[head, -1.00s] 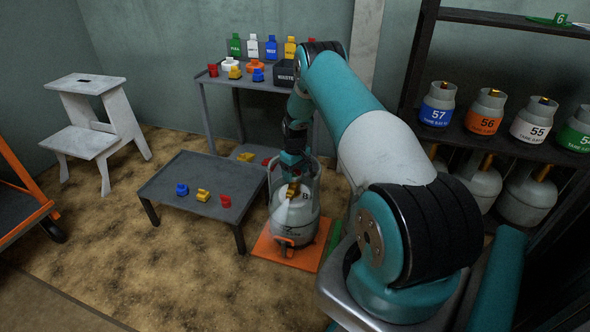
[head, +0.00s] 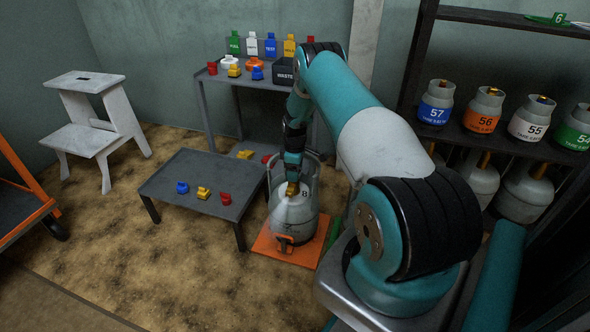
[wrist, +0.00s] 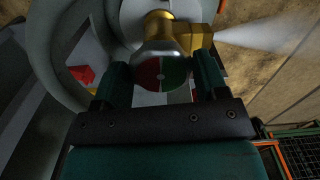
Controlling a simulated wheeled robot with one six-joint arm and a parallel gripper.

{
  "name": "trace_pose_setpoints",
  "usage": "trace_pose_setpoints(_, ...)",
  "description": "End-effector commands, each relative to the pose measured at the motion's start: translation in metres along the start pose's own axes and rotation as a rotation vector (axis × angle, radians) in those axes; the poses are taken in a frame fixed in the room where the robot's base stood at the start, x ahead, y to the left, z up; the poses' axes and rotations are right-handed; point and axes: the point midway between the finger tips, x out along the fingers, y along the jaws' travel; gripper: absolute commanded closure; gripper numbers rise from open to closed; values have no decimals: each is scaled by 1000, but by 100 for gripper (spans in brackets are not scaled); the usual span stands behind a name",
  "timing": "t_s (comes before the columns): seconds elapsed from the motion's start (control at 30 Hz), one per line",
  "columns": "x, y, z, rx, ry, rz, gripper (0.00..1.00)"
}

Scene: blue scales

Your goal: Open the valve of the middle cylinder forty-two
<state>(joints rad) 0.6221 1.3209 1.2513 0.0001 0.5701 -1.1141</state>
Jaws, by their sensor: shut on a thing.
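A grey cylinder (head: 290,219) with a collar stands upright on an orange plate (head: 312,256); I cannot read a forty-two on it. My gripper (head: 292,178) is down inside the collar at the cylinder's top. In the wrist view, the gripper (wrist: 162,74) is shut on a round valve knob (wrist: 160,76) with a red half and a green half, one finger on each side. Behind the knob is the brass valve (wrist: 187,36). A white jet (wrist: 262,38) sprays from its outlet to the right.
A low grey table (head: 190,171) with blue, yellow and red pieces stands left of the cylinder. A shelf (head: 491,145) of numbered cylinders is at right. Open floor lies front left.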

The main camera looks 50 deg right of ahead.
Motion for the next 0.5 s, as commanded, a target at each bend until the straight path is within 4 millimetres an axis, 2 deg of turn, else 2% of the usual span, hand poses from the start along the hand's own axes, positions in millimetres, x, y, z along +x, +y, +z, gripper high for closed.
trace_pose_setpoints(0.37,0,1,-1,-6,2,2,57)
trace_pose_setpoints(0.4,0,1,-1,-6,2,2,31)
trace_pose_setpoints(0.5,0,0,-1,-6,2,2,8)
